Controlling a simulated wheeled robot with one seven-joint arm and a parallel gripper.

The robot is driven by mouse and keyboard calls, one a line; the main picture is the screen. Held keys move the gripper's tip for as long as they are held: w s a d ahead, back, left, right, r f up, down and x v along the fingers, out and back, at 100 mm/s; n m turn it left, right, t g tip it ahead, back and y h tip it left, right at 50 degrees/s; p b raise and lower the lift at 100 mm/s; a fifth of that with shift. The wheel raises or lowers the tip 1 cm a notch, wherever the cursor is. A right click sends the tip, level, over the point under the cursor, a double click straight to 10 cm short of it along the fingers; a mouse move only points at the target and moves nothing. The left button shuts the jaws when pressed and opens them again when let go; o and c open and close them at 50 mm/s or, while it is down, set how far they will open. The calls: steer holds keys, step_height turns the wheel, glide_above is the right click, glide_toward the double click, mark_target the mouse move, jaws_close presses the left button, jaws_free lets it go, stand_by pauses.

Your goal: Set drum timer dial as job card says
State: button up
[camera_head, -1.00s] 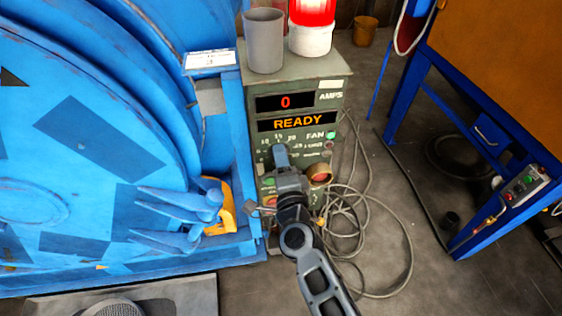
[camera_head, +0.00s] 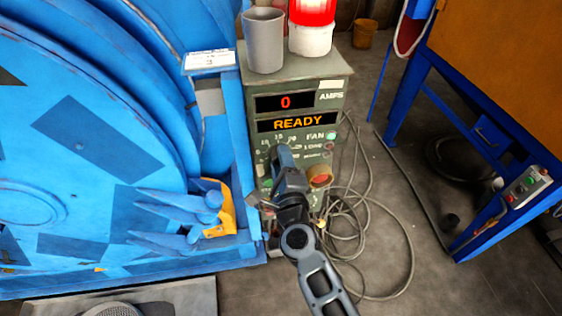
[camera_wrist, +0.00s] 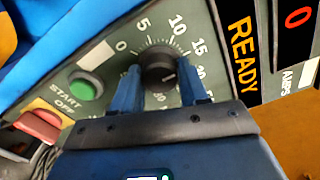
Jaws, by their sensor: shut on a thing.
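The black timer dial (camera_wrist: 160,68) sits on the grey-green control panel (camera_wrist: 219,92) between my gripper's two blue fingers. My gripper (camera_wrist: 162,90) is shut on the dial. In the head view my gripper (camera_head: 282,158) is at the panel and hides the dial. The scale around the dial shows 0, 5, 10, 15 and further marks partly hidden by the fingers. A light mark on the dial face points toward the lower right in the wrist view. The job card (camera_head: 209,60) is a white card on the blue drum machine; its print is too small to read.
Displays read READY (camera_head: 297,123) and 0 AMPS (camera_head: 285,102). A green START button (camera_wrist: 86,85) and red OFF button (camera_wrist: 40,122) sit beside the dial. A grey cup (camera_head: 264,40) and red beacon (camera_head: 311,25) stand on the box. Loose cables (camera_head: 375,240) lie right.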

steer(key=o, duration=1)
steer(key=shift+o, duration=0.2)
steer(key=shift+s, duration=0.15)
steer(key=p+v, duration=0.1)
steer(key=v, duration=0.6)
steer(key=shift+s, duration=0.3)
steer(key=shift+d, duration=0.15)
